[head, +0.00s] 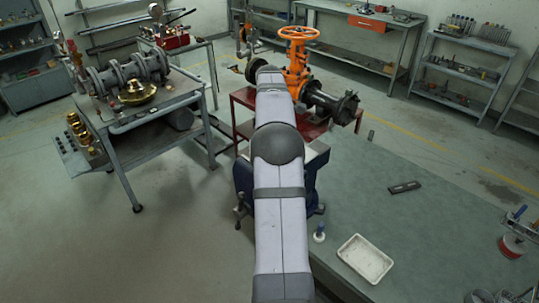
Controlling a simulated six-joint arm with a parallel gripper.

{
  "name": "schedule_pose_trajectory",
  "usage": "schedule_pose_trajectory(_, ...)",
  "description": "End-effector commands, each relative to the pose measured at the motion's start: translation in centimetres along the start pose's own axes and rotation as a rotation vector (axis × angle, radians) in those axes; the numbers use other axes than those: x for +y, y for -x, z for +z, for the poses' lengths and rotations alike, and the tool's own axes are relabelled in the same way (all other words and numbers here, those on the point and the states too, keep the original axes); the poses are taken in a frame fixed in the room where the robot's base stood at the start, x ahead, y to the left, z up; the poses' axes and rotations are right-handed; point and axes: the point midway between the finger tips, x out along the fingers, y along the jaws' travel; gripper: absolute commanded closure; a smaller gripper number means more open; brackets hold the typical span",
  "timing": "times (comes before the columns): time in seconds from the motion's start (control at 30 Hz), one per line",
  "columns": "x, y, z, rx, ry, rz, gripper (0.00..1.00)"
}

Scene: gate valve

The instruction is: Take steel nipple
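I cannot pick out a steel nipple for certain in the head view. My arm runs up the middle of the picture, and its far end lies in front of the orange gate valve (297,75). My gripper's fingers do not show. The valve has an orange handwheel and a dark flanged pipe (330,103) on its right, and sits on a red stand (243,97). A blue vise (244,182) is partly hidden behind my arm; whether its jaws hold anything is hidden.
The green bench (450,235) carries a white tray (365,259), a small white bottle (319,236) and a dark flat bar (404,187). A grey cart (125,150) at left holds flanged pipework (125,75) and brass fittings (78,128). Much of the bench is clear.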

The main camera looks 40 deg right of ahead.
Motion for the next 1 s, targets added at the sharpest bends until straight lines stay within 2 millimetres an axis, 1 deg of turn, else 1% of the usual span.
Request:
schedule_pose_trajectory(0.03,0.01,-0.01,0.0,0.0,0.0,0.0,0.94)
schedule_pose_trajectory(0.07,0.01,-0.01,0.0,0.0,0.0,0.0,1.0)
schedule_pose_trajectory(0.57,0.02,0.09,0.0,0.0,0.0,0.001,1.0)
schedule_pose_trajectory(1.0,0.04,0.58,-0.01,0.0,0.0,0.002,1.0)
